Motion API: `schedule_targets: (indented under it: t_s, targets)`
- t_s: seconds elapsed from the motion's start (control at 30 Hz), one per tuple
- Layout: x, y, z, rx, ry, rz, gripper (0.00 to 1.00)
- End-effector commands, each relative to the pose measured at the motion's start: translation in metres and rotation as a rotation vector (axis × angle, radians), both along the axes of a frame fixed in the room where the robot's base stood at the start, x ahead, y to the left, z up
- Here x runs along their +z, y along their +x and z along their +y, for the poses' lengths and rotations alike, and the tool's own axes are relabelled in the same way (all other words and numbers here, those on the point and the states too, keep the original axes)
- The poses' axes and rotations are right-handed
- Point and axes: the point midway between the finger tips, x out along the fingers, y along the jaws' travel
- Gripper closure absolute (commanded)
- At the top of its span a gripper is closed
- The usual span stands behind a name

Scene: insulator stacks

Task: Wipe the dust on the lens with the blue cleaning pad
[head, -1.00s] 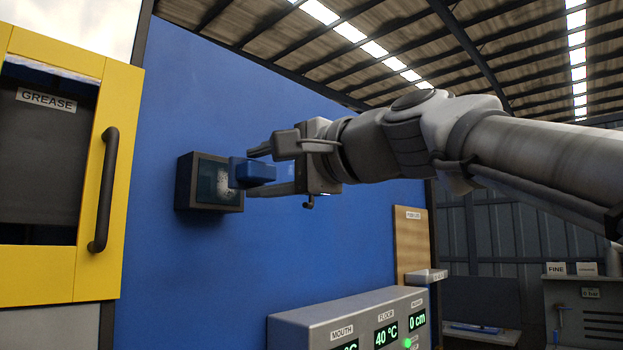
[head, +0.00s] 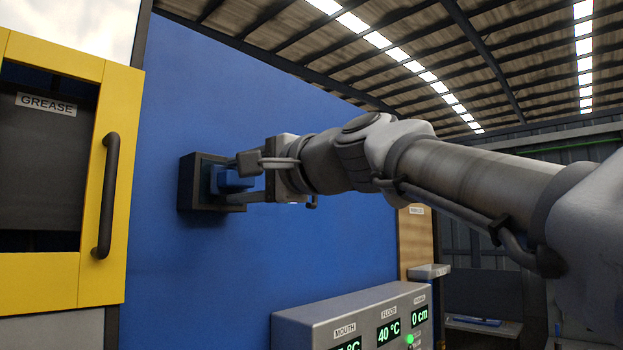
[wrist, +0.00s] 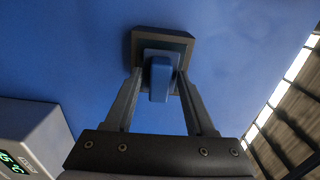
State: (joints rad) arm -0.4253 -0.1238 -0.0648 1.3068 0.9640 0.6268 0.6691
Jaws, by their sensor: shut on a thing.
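The lens is set in a dark square housing (head: 187,190) on the blue wall; its face is mostly hidden behind the pad and my gripper. The housing also shows in the wrist view (wrist: 181,39). My gripper (head: 238,180) is shut on the blue cleaning pad (head: 232,179) and holds it at the front of the housing. In the wrist view, the pad (wrist: 160,80) sits between the two fingertips, over the middle of the housing. It looks against or very near the lens face; I cannot tell whether it touches. Dust cannot be made out now.
A yellow-framed cabinet door labelled GREASE (head: 121,180) with a dark handle (head: 106,195) stands left of the housing. A grey display panel (head: 350,315) with green readouts is below right. The blue wall around the housing is clear.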

Motion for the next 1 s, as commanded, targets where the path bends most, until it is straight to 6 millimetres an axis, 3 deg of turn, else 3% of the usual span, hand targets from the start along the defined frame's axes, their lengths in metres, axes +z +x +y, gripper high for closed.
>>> schedule_targets:
  t_s: [1.0]
  targets:
    - [0.0005, 0.0083, 0.0096, 0.000, 0.000, 0.000, 0.89]
